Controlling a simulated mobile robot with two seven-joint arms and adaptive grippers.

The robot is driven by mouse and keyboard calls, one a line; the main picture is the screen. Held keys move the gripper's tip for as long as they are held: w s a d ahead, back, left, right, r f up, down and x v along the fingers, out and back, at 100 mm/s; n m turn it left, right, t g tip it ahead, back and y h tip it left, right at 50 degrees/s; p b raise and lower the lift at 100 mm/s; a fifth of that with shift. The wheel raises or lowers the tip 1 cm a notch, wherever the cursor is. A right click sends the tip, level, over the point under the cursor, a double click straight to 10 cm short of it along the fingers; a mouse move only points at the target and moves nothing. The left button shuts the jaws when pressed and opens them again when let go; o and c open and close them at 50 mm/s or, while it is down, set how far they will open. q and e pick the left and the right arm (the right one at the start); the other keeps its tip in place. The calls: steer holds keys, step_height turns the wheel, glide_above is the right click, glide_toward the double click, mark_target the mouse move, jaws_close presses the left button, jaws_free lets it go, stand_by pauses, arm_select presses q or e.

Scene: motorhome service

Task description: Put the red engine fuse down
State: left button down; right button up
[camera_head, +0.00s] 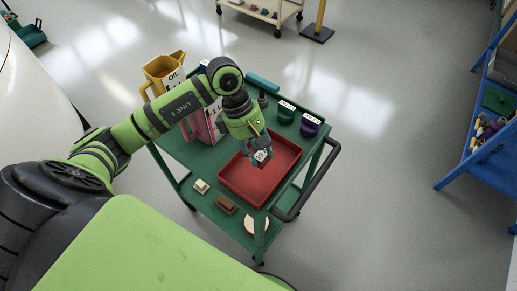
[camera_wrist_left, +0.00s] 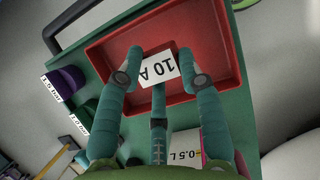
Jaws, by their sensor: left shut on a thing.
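My left gripper (camera_head: 261,159) is over the red tray (camera_head: 256,184) on the green cart, fingers pointing down. It is shut on the fuse, whose white "10 A" label (camera_wrist_left: 158,68) shows between the three fingers in the left wrist view; the label also shows small in the head view (camera_head: 263,154). The fuse's red body is mostly hidden by the label and fingers. The tray fills the background behind the fuse in the left wrist view (camera_wrist_left: 218,50). I cannot tell whether the fuse touches the tray floor. My right gripper is not in view.
A yellow oil jug (camera_head: 163,73) and a pink jug (camera_head: 203,127) stand on the cart left of the tray. Green (camera_head: 286,112) and purple (camera_head: 309,125) labelled items stand behind it. A black handle (camera_head: 312,185) runs along the right. The tray's front floor is clear.

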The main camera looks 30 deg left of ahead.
mark_target(258, 153)
arm_select(q)
steer(key=f, duration=0.1)
steer(key=w+f+p, duration=0.1)
steer(key=f, duration=0.1)
steer(key=w+a+f+p, duration=0.1)
steer(key=shift+w+a+f, duration=0.1)
steer(key=shift+f, duration=0.15)
steer(key=shift+f+p, duration=0.3)
steer(key=shift+f, duration=0.3)
steer(key=c, duration=0.8)
jaws_free()
steer(key=shift+o, duration=0.2)
